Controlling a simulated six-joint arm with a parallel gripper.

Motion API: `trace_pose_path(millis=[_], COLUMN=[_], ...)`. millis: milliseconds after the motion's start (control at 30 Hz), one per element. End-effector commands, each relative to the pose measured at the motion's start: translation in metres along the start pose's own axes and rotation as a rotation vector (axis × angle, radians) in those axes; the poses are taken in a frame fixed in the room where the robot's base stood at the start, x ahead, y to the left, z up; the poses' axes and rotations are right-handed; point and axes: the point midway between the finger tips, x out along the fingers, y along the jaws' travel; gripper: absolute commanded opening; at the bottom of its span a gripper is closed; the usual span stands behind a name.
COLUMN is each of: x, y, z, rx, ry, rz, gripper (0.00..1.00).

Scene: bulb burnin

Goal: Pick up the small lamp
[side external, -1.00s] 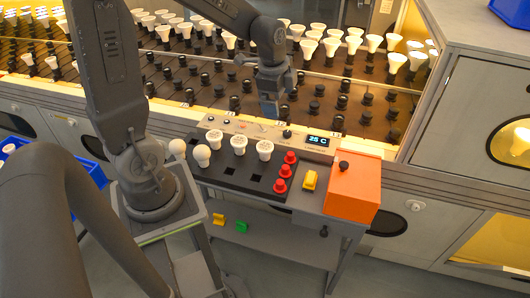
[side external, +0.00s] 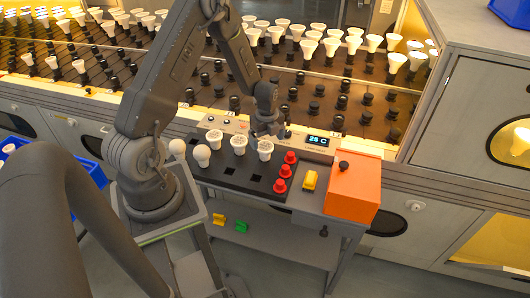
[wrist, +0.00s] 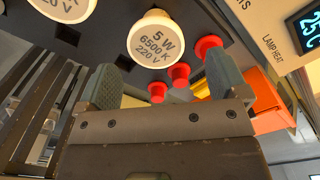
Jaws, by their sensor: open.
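A black tray (side external: 230,175) holds several white lamps. Two are round bulbs, the left one (side external: 177,149) and the right one (side external: 202,155); three are flat-faced reflector lamps, at left (side external: 214,138), middle (side external: 238,144) and right (side external: 265,150). I cannot tell for sure which is the small lamp. My gripper (side external: 268,133) is open and empty, just behind and above the right reflector lamp. In the wrist view, the face of a lamp marked 5 W 6500 K 220 V (wrist: 157,40) shows ahead of my spread fingers (wrist: 161,85), apart from them.
A control panel with a display (side external: 318,140) lies behind the tray. Racks of lamps fill the back.

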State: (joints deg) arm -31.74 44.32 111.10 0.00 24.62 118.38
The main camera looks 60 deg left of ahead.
Motion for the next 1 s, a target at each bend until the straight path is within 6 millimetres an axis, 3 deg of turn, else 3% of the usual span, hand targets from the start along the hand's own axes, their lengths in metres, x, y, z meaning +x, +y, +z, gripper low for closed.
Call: trace_pose_path(millis=[267,567,867,1000], x=[0.022,0.061,0.065,0.065], y=[0.001,0.003,0.003,0.003], z=[0.000,0.001,0.001,0.001], rx=[-0.001,0.000,0.000,-0.001], ry=[0.001,0.000,-0.001,0.000], rz=[0.002,0.000,-0.001,-0.001], gripper=[0.92,0.92,0.91,0.78])
